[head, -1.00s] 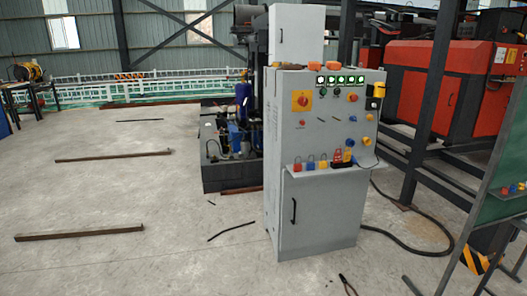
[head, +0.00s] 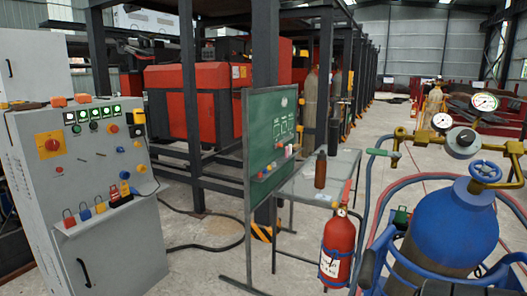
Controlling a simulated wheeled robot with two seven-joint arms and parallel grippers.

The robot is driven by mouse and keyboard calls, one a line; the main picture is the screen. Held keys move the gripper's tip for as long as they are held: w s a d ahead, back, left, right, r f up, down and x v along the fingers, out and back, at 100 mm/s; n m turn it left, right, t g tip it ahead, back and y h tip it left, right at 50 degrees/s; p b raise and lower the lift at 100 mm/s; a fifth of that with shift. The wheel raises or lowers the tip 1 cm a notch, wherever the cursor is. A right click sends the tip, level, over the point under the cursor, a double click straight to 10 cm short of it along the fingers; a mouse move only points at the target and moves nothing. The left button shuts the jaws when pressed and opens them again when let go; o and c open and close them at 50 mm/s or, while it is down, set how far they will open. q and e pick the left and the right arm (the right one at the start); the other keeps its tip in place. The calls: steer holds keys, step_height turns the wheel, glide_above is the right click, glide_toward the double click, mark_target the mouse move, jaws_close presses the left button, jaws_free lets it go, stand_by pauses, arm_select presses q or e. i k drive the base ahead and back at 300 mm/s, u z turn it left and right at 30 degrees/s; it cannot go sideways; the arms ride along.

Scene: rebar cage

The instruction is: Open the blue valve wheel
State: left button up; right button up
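The blue valve wheel (head: 485,171) is at the right of the head view. It is a small spoked handwheel on top of a large blue gas cylinder (head: 452,222). Brass fittings with round pressure gauges (head: 484,102) stand beside and above it. I cannot tell from this view how far the wheel is turned. Neither of my grippers can be made out in the head view, and nothing is seen touching the wheel.
A red fire extinguisher (head: 338,246) stands left of the cylinder. Red and blue hoses loop around the cylinder. A green board (head: 270,140) on a stand and a grey table (head: 318,190) are in the middle. A grey control cabinet (head: 95,190) stands at the left.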

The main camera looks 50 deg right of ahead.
mark_target(485, 170)
steer(key=z, duration=1.95)
